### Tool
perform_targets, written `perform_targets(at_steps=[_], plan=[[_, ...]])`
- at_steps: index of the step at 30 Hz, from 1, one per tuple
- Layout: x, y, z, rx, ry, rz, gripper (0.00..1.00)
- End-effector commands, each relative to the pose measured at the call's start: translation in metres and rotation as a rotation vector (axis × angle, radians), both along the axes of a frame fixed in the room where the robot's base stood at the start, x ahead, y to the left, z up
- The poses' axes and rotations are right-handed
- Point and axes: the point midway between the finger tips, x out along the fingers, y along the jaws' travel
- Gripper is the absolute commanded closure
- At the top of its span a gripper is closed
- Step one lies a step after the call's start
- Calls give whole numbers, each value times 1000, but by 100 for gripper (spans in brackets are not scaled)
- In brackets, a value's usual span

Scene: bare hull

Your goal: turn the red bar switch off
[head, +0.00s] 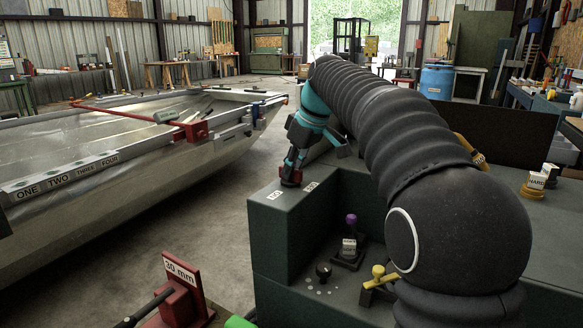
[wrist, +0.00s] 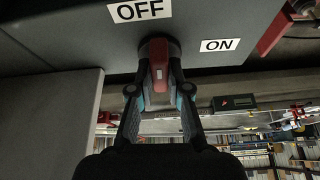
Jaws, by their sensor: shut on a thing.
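The red bar switch (wrist: 159,62) shows in the wrist view as a red bar on a dark round base. It is on the dark green panel face, beside a white OFF label (wrist: 139,10) and a white ON label (wrist: 220,45). My gripper (wrist: 160,80) is shut on the bar, with a finger on each side. In the head view my gripper (head: 293,168) is at the top of the dark green console (head: 285,225), and a small red part of the switch (head: 291,174) shows below it. I cannot tell which label the bar points to.
A purple-topped knob (head: 351,220), a black knob (head: 323,270) and a yellow handle (head: 378,275) are in the console's lower recess. A red stand marked 30 mm (head: 181,285) is at front left. The metal hull (head: 120,190) is left, past a strip of clear floor.

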Motion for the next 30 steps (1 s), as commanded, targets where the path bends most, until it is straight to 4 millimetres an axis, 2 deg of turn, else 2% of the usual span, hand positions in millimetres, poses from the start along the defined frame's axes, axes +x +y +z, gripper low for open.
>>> perform_targets(at_steps=[9,22,23,25,26,30], plan=[[1,0,0,0,-2,82,100],[1,0,0,0,-2,90,100],[1,0,0,0,-2,90,78],[1,0,0,0,-2,89,61],[1,0,0,0,-2,89,58],[1,0,0,0,0,90,58]])
